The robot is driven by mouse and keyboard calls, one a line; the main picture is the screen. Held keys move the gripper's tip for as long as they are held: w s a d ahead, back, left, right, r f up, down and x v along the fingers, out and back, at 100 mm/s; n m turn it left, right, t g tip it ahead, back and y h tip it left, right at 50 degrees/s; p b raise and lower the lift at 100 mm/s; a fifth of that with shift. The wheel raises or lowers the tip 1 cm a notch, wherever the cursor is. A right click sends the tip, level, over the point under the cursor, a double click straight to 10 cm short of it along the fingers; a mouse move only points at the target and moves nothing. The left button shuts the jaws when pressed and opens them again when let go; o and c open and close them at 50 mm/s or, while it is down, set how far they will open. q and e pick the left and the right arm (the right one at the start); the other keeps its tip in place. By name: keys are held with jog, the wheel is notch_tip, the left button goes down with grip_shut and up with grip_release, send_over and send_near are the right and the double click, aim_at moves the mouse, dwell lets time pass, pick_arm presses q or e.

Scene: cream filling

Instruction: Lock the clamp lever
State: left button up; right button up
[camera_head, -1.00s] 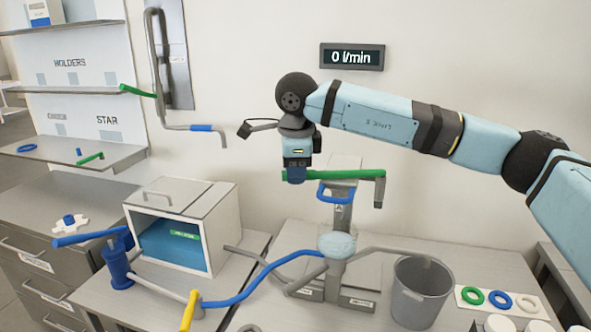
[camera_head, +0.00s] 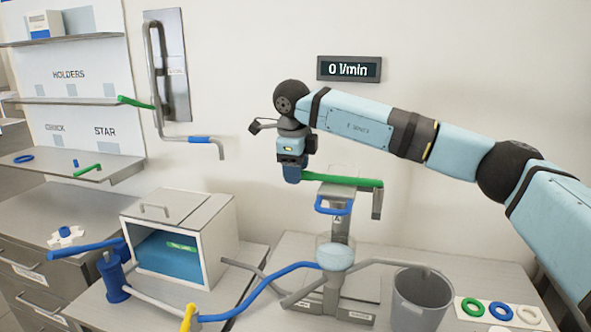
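A filling machine (camera_head: 340,230) stands on the table at centre. A long green lever (camera_head: 345,181) lies across its top, with a grey bracket hanging at its right end. A blue loop handle (camera_head: 334,207) sits just below; no label tells which part is the clamp lever. My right gripper (camera_head: 291,174) points down at the left end of the green lever, touching or very close. Its fingers are small and partly hidden, so I cannot tell whether they grip it. My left gripper is not in view.
A grey bucket (camera_head: 421,297) stands right of the machine, near green, blue and white rings (camera_head: 500,311). A box with a blue interior (camera_head: 180,240) and a blue hand pump (camera_head: 113,275) stand left. A wall display (camera_head: 349,69) reads 0 l/min.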

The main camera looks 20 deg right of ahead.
notch_tip(320, 180, up, 14)
jog(key=s+a+b, duration=0.1)
jog(key=s, duration=0.1)
jog(key=shift+a+f, duration=0.25)
jog(key=shift+a, duration=0.05)
jog(key=shift+s, duration=0.15)
dwell(0.4)
